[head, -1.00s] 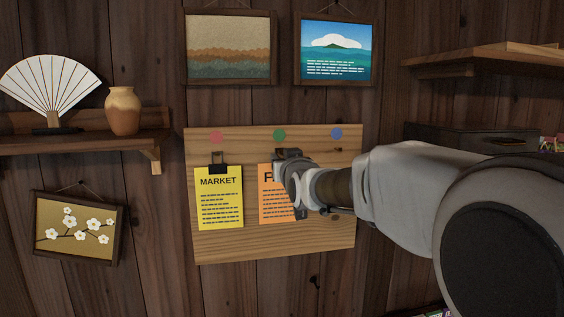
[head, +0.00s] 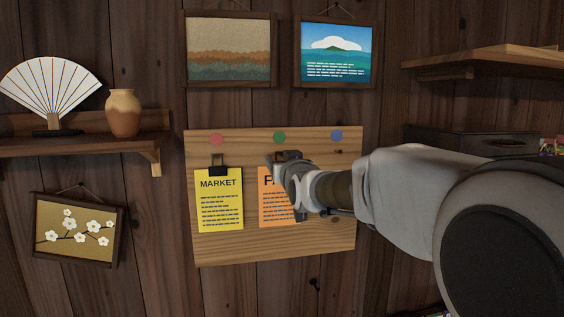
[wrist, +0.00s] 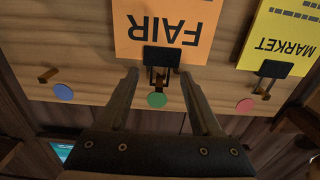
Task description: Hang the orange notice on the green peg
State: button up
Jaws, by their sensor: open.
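The orange notice (head: 275,206), headed FAIR, is against the wooden board below the green dot (head: 279,137), partly hidden by my gripper. The wrist view shows the orange notice (wrist: 165,25) upside down with a black clip (wrist: 161,57) on its edge. The green peg (wrist: 159,77) is at the clip's wire loop, in line with the green dot. I cannot tell for certain that the loop is around the peg. My gripper (wrist: 159,76) is open, one finger on each side of the clip and peg, apart from both. It also shows in the head view (head: 282,160).
A yellow MARKET notice (head: 219,200) hangs by its clip under the red dot (head: 216,139). The peg (wrist: 48,75) under the blue dot is bare. Framed pictures hang above the board (head: 240,250). A shelf (head: 90,146) with fan and vase is left.

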jog(key=s+d+b, duration=0.2)
jog(key=s, duration=0.6)
jog(key=s+d+b, duration=0.2)
jog(key=s+b, duration=0.1)
jog(key=s, duration=0.6)
jog(key=s+d+f+g+h, duration=0.1)
jog(key=s+d+f+g, duration=0.2)
jog(key=s+f, duration=0.4)
jog(key=s+d+f+m+g+h, duration=0.1)
jog(key=s+d+f+g, duration=0.2)
jog(key=s+f+g, duration=0.2)
jog(key=s+d+f+m+g+h, duration=0.1)
jog(key=s+d+f+g, duration=0.2)
jog(key=s+f, duration=0.8)
notch_tip(320, 180, down, 3)
jog(key=shift+s+r+g, duration=0.15)
jog(key=shift+s+g, duration=0.05)
jog(key=shift+g, duration=0.3)
jog(key=shift+d, duration=0.1)
jog(key=shift+c, duration=1.3)
jog(key=shift+a, duration=0.2)
